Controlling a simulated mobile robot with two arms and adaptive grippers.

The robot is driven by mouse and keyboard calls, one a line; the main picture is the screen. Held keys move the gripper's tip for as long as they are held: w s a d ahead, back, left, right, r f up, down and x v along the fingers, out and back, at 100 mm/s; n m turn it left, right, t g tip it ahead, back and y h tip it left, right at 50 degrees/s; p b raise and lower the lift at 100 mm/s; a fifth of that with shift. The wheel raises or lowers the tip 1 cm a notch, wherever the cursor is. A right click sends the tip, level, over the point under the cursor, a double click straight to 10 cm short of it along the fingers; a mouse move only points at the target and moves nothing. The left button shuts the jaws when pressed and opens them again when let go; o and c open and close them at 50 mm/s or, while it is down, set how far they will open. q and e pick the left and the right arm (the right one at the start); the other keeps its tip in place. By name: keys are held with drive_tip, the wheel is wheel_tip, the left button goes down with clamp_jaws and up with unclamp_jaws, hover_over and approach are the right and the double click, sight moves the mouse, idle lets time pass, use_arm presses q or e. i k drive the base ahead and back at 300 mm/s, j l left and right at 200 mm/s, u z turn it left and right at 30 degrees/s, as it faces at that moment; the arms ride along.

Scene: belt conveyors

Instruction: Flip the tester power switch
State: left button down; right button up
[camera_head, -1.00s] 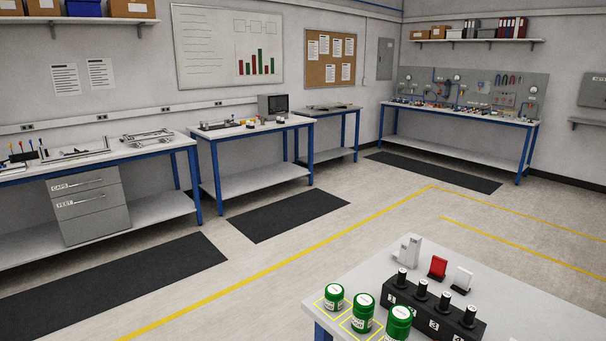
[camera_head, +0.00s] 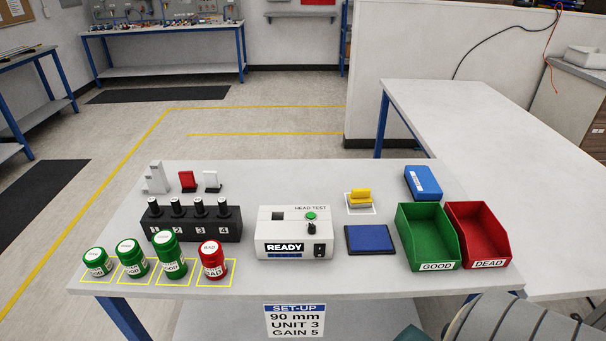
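The tester (camera_head: 293,232) is a light box marked HEAD TEST, standing mid-table. Neither of my grippers is in view.
Left of the tester are a black numbered rack (camera_head: 192,222), several green canisters (camera_head: 131,257) and a red BAD canister (camera_head: 212,260).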

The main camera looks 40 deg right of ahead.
sight(319, 249)
drive_tip(key=z, duration=1.15)
